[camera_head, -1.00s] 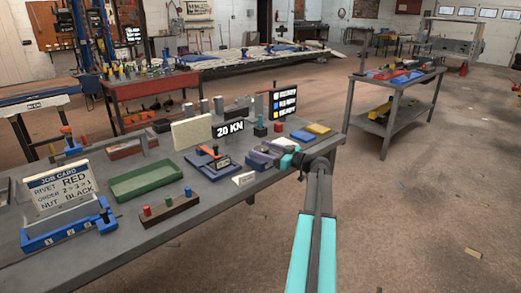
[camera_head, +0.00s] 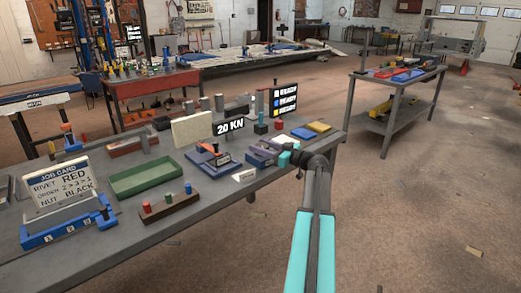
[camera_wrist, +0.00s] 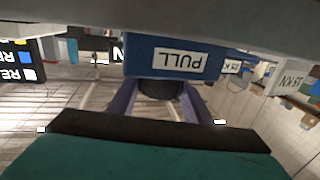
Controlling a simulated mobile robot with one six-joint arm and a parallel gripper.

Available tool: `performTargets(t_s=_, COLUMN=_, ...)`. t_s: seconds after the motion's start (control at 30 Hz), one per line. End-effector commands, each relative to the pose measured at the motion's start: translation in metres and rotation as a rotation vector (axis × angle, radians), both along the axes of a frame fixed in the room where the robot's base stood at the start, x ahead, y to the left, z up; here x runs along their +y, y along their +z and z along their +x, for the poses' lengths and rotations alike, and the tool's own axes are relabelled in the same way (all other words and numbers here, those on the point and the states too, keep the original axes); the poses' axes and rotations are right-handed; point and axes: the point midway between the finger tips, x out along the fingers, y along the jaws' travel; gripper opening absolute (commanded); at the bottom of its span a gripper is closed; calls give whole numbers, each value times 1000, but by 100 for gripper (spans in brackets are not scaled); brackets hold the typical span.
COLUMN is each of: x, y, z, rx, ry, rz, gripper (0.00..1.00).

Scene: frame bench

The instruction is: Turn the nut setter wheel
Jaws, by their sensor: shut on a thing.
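The nut setter is a grey-purple block unit (camera_head: 262,152) near the right front edge of the bench. My gripper (camera_head: 287,157) is at its right end, shut on what seems to be the nut setter wheel, mostly hidden by the gripper in the head view. In the wrist view, a dark round part (camera_wrist: 160,88) shows between two purple-grey arms, below a blue block (camera_wrist: 150,60) with an upside-down PULL label. A black and teal edge crosses the bottom of the wrist view. I cannot tell how far the wheel is turned.
The bench (camera_head: 120,235) also carries a green tray (camera_head: 146,178), a 20 KN sign (camera_head: 229,128), a job card (camera_head: 62,188) and a status screen (camera_head: 285,100). Yellow and blue pads (camera_head: 318,127) lie just behind my gripper. The floor right of the bench is open.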

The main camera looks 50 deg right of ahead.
Motion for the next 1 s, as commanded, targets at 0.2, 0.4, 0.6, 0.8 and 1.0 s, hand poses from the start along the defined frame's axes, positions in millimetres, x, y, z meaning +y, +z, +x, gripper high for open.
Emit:
performTargets(t_s=0.2, x=2, y=-3, z=0, rx=-1, ry=-65, rz=-1, gripper=23)
performTargets(t_s=0.4, x=2, y=-3, z=0, rx=-1, ry=-126, rz=-1, gripper=23)
performTargets(t_s=0.6, x=2, y=-3, z=0, rx=-1, ry=-190, rz=-1, gripper=23)
performTargets(t_s=0.8, x=2, y=-3, z=0, rx=-1, ry=-258, rz=0, gripper=23)
performTargets(t_s=1.0, x=1, y=-3, z=0, rx=-2, ry=-325, rz=1, gripper=23)
